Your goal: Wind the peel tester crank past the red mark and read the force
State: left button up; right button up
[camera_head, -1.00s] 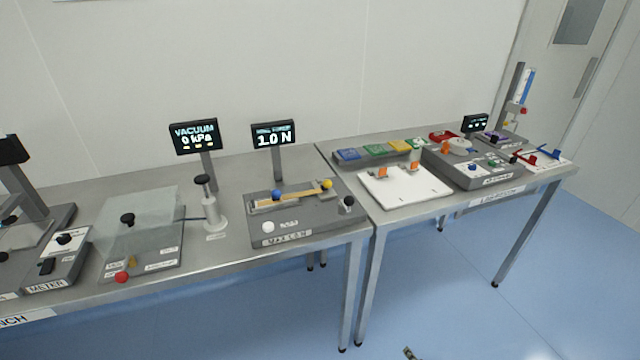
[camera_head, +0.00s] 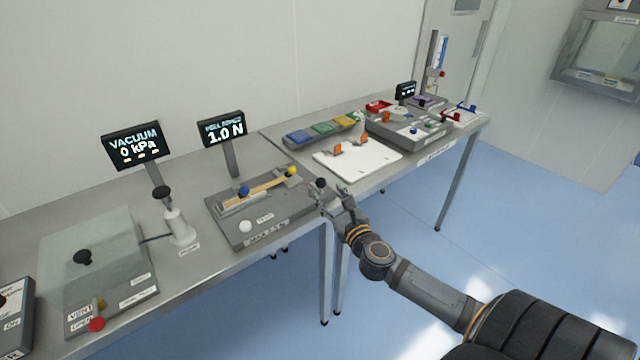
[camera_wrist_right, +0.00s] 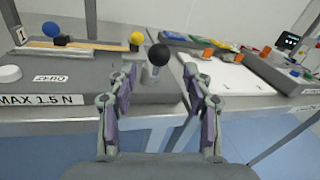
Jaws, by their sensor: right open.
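The peel tester (camera_head: 262,225) is a grey block on the table with a tan strip between a blue knob (camera_head: 244,191) and a yellow knob (camera_head: 291,171). Its display (camera_head: 223,129) reads 1.0 N. The crank's black knob (camera_head: 320,183) is at the block's right end; it also shows in the right wrist view (camera_wrist_right: 159,54). My right gripper (camera_head: 330,194) is open beside the crank; in the right wrist view the knob stands beyond and between the two fingers (camera_wrist_right: 157,92). Contact cannot be told. No red mark can be made out. My left gripper is not in view.
A white board (camera_head: 357,164) with orange clips lies right of the tester, beyond a gap between the tables. A pump (camera_head: 179,226), a vacuum display (camera_head: 134,146) and a clear-lidded box (camera_head: 95,260) stand left. A white button (camera_head: 245,226) is on the tester's front.

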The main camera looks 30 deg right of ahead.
aim_at(323, 186)
jog(key=w, duration=0.3)
jog(key=w+p, duration=0.1)
jog(key=w, duration=0.1)
jog(key=shift+w+d+r, duration=0.15)
jog(key=shift+d, duration=0.25)
jog(key=shift+w+d, duration=0.1)
jog(key=shift+w, duration=0.5)
grip_shut()
